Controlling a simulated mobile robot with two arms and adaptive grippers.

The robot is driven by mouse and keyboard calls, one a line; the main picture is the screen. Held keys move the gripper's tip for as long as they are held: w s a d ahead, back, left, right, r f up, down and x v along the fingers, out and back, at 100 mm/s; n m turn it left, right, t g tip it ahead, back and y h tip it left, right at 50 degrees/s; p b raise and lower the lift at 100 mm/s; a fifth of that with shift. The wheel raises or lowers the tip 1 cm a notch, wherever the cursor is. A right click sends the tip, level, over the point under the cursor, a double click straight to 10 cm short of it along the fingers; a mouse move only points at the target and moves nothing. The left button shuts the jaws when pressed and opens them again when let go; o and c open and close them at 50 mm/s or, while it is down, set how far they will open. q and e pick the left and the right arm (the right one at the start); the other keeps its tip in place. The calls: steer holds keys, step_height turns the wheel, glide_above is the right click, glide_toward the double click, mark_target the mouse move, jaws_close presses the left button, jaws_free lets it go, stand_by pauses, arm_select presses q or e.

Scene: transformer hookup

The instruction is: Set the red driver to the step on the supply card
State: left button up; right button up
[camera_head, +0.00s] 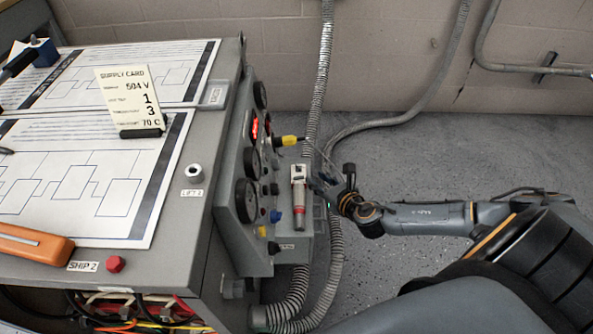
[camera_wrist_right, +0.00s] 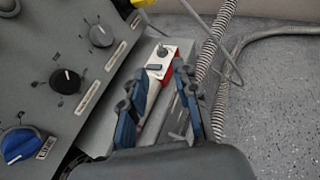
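The supply card (camera_head: 129,97) stands upright in a dark holder on the bench and reads 504 V, 1, 3 and 70 C; its small labels are unclear. A pale tool with a red band (camera_head: 299,203), which looks like the red driver, stands on the ledge beside the panel. Its setting cannot be read. My right gripper (camera_head: 325,186) is just right of it in the head view. My left gripper is not in view.
Panel knobs, including a blue one (camera_wrist_right: 21,145), are left of the gripper. An orange-handled tool (camera_head: 35,243) lies on the bench. Flexible conduits (camera_head: 322,80) run behind; floor at right is clear.

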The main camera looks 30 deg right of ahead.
mark_target(297, 164)
steer(key=b+x, duration=0.2)
steer(key=x, duration=0.7)
steer(key=shift+w+f, duration=0.25)
steer(key=shift+w, duration=0.05)
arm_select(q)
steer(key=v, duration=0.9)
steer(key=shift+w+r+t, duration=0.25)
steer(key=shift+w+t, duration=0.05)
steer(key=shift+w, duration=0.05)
arm_select(e)
steer(key=shift+w+d+f, duration=0.1)
steer(key=shift+w+f, duration=0.05)
steer(key=shift+w, duration=0.4)
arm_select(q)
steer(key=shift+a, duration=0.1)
arm_select(e)
jaws_close()
